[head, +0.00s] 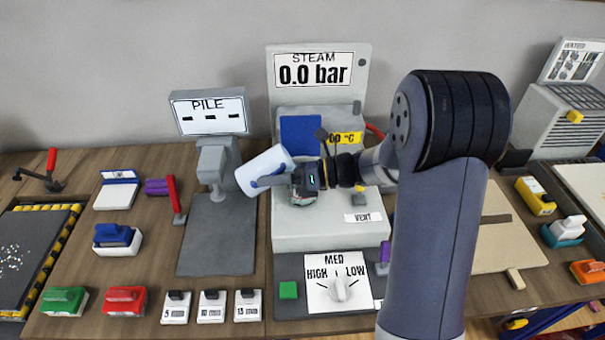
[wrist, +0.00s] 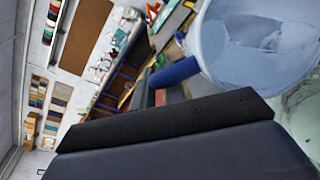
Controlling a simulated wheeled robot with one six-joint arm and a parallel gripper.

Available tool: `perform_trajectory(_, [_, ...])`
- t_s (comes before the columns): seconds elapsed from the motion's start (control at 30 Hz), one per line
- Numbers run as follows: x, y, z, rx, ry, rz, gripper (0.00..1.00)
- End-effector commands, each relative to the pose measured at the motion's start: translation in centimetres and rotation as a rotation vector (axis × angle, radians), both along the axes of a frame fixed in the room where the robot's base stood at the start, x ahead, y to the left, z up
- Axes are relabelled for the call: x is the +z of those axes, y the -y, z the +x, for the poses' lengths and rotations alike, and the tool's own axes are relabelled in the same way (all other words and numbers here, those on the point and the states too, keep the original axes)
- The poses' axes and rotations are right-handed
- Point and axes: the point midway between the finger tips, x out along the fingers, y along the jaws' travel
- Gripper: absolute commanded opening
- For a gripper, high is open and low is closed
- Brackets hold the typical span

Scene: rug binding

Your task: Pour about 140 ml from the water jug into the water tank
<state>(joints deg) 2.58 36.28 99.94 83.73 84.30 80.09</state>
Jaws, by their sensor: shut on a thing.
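The water jug (head: 262,170) is a whitish cup with a blue handle, held tilted in the air in front of the steam machine's left side. My gripper (head: 285,179) is shut on the jug's blue handle. In the wrist view the jug (wrist: 255,45) fills the upper right, pale blue and translucent, with its blue handle (wrist: 172,74) beside the dark jaw. A clear greenish container, seemingly the water tank (head: 303,194), shows partly below my gripper; its edge also shows in the wrist view (wrist: 306,118). My gripper hides much of it. I cannot see a stream of water.
The steam machine (head: 330,228) stands behind and below, its display reading 0.0 bar. A blue panel (head: 300,135) stands upright on it. The pile gauge (head: 209,115) is close on the left, above a grey plate (head: 217,240). Several small blocks lie along the front.

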Motion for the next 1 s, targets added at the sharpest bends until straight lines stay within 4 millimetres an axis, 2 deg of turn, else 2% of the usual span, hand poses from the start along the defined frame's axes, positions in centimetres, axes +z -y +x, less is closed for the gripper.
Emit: perform_trajectory(1.0, [0.4, 1.0, 0.0, 0.0, -0.011, 0.057, 0.0])
